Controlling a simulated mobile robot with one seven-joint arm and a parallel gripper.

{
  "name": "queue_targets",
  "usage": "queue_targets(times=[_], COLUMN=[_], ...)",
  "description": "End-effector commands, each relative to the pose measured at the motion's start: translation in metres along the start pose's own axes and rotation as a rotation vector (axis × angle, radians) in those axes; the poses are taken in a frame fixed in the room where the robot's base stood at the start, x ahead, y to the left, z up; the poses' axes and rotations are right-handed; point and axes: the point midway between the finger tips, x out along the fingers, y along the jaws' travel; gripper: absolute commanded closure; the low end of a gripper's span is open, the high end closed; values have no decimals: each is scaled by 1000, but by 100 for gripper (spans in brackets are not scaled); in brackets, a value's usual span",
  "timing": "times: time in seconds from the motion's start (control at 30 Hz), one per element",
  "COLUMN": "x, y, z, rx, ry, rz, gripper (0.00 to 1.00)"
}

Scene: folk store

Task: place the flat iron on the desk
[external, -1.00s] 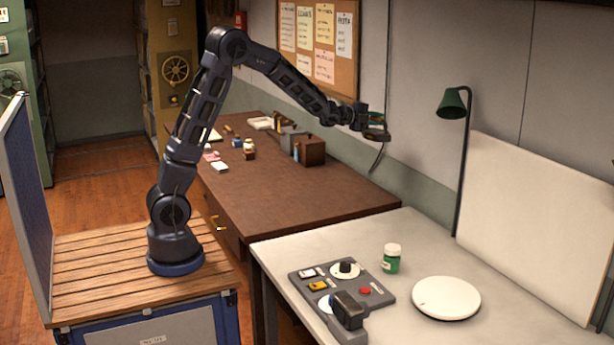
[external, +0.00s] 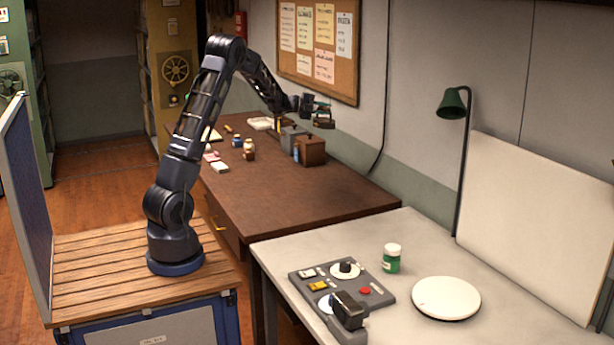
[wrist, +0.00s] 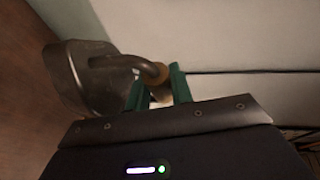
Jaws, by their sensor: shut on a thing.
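My gripper (wrist: 153,88) is shut on the handle of the flat iron (wrist: 82,82) in the wrist view. The iron is dark grey metal with a curved handle and a brown grip between my green fingers. In the external view my gripper (external: 316,108) holds the iron (external: 323,123) in the air, small and partly hidden by the fingers. It appears raised above the back part of the brown desk (external: 310,195), apart from its top.
A brown box (external: 311,151), small bottles (external: 249,150) and papers (external: 213,157) stand toward the desk's far end. The desk's near part is clear. A grey table (external: 400,300) in front holds a control panel (external: 340,285), green jar (external: 391,258) and white disc (external: 446,298).

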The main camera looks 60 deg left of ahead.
Motion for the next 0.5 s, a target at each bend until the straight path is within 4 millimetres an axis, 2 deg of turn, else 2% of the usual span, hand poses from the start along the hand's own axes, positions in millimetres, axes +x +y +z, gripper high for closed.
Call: queue_targets(times=[0.03,0.2,0.5], x=[-12,-49,-118], y=[2,14,38], z=[14,50,104], rx=[1,4,8], ry=[1,17,39], rz=[-3,-1,1], gripper=[100,100,100])
